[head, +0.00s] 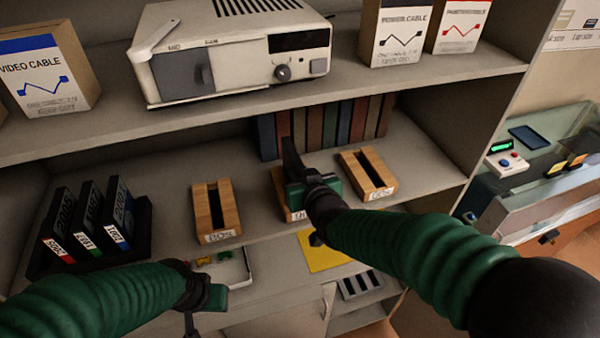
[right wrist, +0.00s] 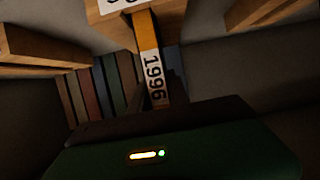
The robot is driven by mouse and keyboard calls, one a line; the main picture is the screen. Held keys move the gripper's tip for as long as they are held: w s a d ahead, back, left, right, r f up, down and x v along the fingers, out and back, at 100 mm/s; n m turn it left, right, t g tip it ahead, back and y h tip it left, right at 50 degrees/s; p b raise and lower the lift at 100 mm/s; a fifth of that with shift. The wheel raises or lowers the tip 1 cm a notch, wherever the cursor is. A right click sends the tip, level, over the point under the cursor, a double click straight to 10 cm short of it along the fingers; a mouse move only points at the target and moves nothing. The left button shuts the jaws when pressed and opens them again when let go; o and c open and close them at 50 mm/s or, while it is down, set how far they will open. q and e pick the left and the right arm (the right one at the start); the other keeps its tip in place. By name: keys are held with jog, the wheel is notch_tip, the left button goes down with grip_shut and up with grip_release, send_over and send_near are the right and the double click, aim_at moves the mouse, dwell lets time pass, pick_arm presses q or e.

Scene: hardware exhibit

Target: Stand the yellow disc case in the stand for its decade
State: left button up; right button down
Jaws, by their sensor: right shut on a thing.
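The yellow disc case (right wrist: 148,45) shows in the right wrist view as a narrow orange-yellow spine with a white 1996 label. My right gripper (head: 294,168) is shut on it over the middle wooden stand (head: 280,184). The case meets this stand (right wrist: 112,32) in the wrist view; I cannot tell how deep it sits in the slot. In the head view the gripper hides the case and most of that stand. The left stand (head: 229,200) and right stand (head: 387,177) have empty slots; their labels are hard to read. My left gripper (head: 207,292) is low at the front, its jaws unclear.
Three dark year-labelled cases (head: 90,222) lean in a black tray at left. Several book-like spines (head: 330,125) stand behind the stands. The upper shelf (head: 440,75) overhangs them. A flat yellow thing (head: 325,258) and a pale tray (head: 235,268) lie lower in front.

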jog(key=shift+a+f, duration=0.15)
jog(key=shift+f, duration=0.05)
jog(key=c, duration=1.4)
grip_release()
jog(key=shift+s, duration=0.1)
jog(key=shift+o, duration=1.2)
jog(key=shift+a, duration=0.2)
jog(key=shift+s, duration=0.15)
jog(key=s+d+b, duration=0.1)
jog(key=s+d, duration=0.1)
jog(key=s, duration=0.5)
jog(key=shift+s+d, duration=0.15)
jog(key=shift+d, duration=0.25)
